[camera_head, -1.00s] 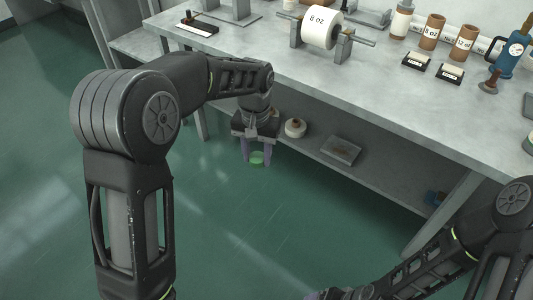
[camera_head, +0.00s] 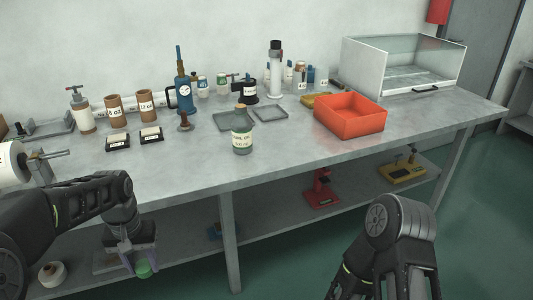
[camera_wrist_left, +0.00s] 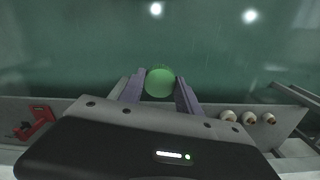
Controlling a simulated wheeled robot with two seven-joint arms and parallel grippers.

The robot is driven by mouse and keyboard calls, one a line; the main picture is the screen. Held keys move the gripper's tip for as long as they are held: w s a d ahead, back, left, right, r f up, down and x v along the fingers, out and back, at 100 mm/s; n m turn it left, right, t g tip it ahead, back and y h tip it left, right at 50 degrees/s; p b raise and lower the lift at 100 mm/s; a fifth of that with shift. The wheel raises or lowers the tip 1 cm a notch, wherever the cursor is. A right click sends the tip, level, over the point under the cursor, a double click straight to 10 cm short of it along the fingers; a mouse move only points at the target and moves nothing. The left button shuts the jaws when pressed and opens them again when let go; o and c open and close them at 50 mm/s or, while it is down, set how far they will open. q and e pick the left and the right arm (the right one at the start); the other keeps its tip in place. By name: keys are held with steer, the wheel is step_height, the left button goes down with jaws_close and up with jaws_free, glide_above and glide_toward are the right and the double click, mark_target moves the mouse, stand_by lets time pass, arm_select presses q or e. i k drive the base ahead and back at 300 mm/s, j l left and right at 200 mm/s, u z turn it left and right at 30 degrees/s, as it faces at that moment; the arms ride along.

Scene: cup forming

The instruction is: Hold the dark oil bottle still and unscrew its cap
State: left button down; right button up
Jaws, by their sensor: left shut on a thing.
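My left gripper (camera_head: 142,262) is low at the left, below the tabletop and apart from the bottle. It is shut on a round green thing (camera_head: 143,269), which also shows between the fingers (camera_wrist_left: 160,98) in the left wrist view (camera_wrist_left: 160,82). My right arm shows at the lower right, but its gripper is out of view.
An orange bin (camera_head: 350,117) and flat grey trays (camera_head: 234,120) lie near the bottle. A blue pump (camera_head: 184,95) stands behind it to the left. The tabletop's front edge (camera_head: 300,168) lies between my left gripper and the bottle. A lower shelf (camera_head: 275,190) holds a red device (camera_head: 321,190).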

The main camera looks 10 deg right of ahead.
mark_target(241, 124)
steer(key=z, duration=1.45)
steer(key=j, duration=0.45)
steer(key=i+j, duration=0.15)
steer(key=j, duration=0.3)
